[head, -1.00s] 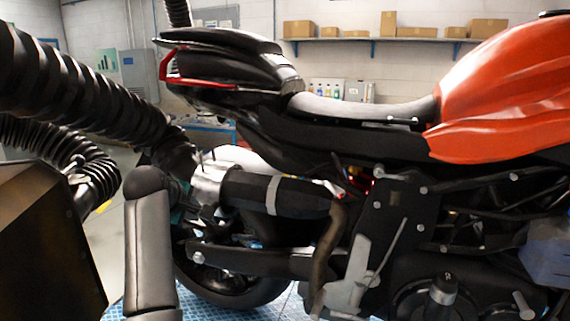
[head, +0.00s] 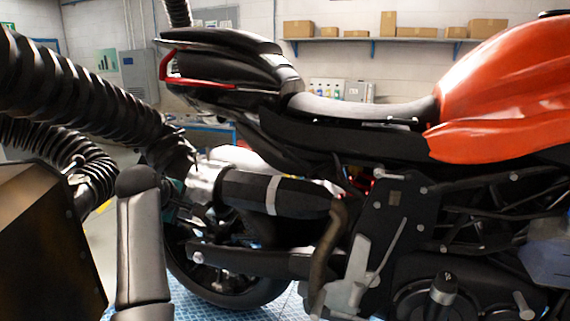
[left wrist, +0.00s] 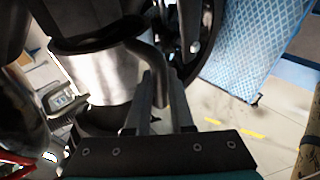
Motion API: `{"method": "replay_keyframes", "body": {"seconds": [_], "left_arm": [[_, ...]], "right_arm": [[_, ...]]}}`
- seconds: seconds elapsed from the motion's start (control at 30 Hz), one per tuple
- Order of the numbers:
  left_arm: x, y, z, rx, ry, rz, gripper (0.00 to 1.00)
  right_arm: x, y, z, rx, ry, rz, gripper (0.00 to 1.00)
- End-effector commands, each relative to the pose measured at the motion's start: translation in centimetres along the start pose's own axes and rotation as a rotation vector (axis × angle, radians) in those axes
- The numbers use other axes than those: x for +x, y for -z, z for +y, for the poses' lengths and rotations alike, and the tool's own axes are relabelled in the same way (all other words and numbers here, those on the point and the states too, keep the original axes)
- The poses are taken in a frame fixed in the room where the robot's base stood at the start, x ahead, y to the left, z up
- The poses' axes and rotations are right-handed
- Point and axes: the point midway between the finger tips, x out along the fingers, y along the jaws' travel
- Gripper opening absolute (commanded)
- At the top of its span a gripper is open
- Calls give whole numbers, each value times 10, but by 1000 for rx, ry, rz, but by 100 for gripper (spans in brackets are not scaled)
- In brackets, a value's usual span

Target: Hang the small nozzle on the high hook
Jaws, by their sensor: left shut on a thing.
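The small nozzle is a silver cylinder (head: 203,180) at the rear end of the motorcycle's dark muffler (head: 245,190) in the head view. Whether it is around the muffler end or just apart from it, I cannot tell. In the left wrist view the nozzle (left wrist: 108,75) is a shiny metal cylinder with a dark rim and a bent dark handle. My left gripper (left wrist: 158,85) is shut on that handle; in the head view the gripper (head: 197,208) is partly hidden beside the rear wheel. I cannot make out the high hook. My right gripper is not in view.
The motorcycle, with its orange tank (head: 510,85) and black tail (head: 220,75), fills the middle and right. A thick black ribbed hose (head: 90,105) crosses the left side. Another hose (head: 178,12) hangs above the tail. A shelf with boxes (head: 405,40) is on the back wall.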

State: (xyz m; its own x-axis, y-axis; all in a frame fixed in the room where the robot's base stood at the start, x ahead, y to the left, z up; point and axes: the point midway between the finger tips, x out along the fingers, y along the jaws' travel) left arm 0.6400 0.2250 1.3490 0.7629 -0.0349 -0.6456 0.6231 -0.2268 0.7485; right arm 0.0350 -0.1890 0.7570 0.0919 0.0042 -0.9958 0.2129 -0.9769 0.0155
Motion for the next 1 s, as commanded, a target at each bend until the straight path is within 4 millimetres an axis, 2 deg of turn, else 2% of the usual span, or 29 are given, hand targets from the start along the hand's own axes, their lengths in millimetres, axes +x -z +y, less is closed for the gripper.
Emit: {"method": "replay_keyframes", "body": {"seconds": [1.0], "left_arm": [[4, 30, 4, 0, -9, 1, 0]], "right_arm": [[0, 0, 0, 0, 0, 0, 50]]}}
